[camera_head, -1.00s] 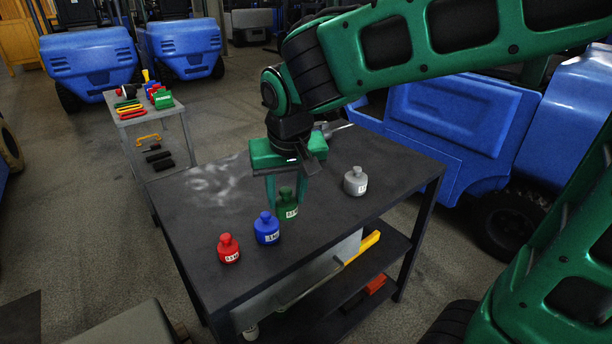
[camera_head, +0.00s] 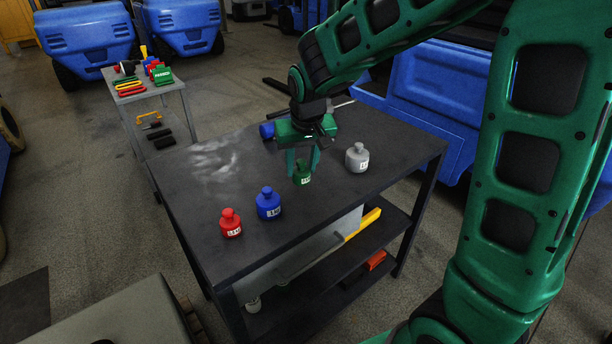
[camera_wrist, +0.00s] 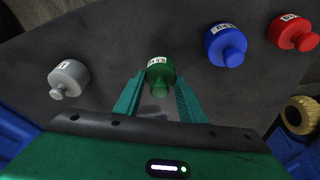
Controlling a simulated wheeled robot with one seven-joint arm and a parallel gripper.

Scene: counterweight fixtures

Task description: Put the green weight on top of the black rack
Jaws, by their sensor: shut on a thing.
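The green weight (camera_head: 303,175) is between the fingers of my gripper (camera_head: 303,160), which is shut on it, at the dark workbench (camera_head: 210,215). In the wrist view the green weight (camera_wrist: 160,73) sits between the two teal fingers of the gripper (camera_wrist: 158,90). Whether its base touches the bench top or is slightly above it, I cannot tell. I cannot make out a separate black rack in either view.
A blue weight (camera_head: 268,204) and a red weight (camera_head: 231,223) stand to the left, a grey weight (camera_head: 357,158) to the right. A blue cylinder (camera_head: 267,130) lies behind my gripper. A grey side table (camera_head: 150,90) holds small items. Blue vehicles stand behind.

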